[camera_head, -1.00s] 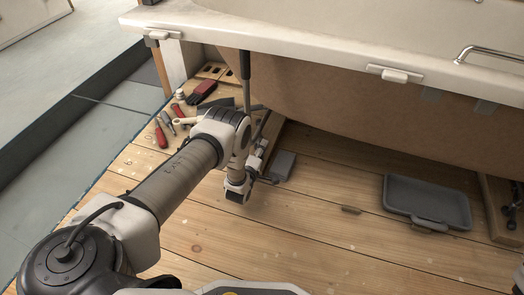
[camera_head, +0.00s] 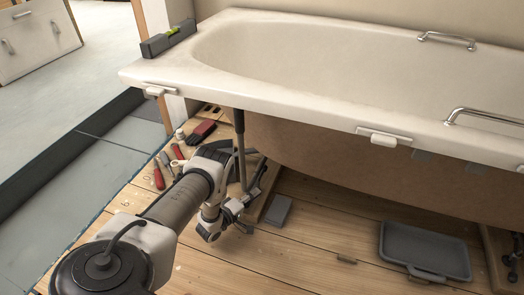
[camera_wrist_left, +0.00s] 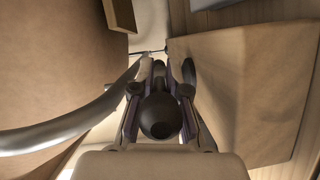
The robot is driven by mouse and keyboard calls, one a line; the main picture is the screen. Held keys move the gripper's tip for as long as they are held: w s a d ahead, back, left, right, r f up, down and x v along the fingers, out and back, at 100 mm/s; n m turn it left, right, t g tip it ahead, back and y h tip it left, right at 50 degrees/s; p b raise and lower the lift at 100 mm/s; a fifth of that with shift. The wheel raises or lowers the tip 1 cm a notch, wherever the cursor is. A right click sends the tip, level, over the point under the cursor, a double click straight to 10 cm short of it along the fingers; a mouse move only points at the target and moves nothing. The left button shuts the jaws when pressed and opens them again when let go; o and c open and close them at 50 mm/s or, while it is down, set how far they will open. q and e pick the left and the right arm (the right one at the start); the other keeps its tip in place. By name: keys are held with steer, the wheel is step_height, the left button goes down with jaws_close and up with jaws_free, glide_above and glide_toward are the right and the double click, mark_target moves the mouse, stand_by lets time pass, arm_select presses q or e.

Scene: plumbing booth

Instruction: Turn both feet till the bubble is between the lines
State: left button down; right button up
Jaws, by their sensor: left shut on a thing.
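The white bathtub (camera_head: 300,60) stands on the wooden boards. The spirit level (camera_head: 168,41) lies on its rim at the left corner, with a yellow-green vial (camera_head: 173,30). The bubble is too small to read. The left foot's dark upright leg (camera_head: 239,130) runs down from the tub. My left gripper (camera_head: 241,203) is low at this leg, shut on the left foot, whose lower end is mostly hidden. In the left wrist view a dark round piece (camera_wrist_left: 160,117) shows between the fingers. The right foot (camera_head: 511,257) is partly visible at the right edge. My right gripper is out of view.
A small grey block (camera_head: 278,210) lies right of my gripper. A grey tray (camera_head: 425,252) lies further right. Boards between them are mostly clear. The tub rim overhangs.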

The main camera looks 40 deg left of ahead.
arm_select(q)
steer(key=c, duration=1.2)
jaws_free()
steer(key=shift+s, duration=0.15)
steer(key=shift+o, duration=0.2)
steer(key=s, duration=0.8)
steer(key=s+r, duration=0.1)
steer(key=s, duration=0.3)
steer(key=shift+a, duration=0.2)
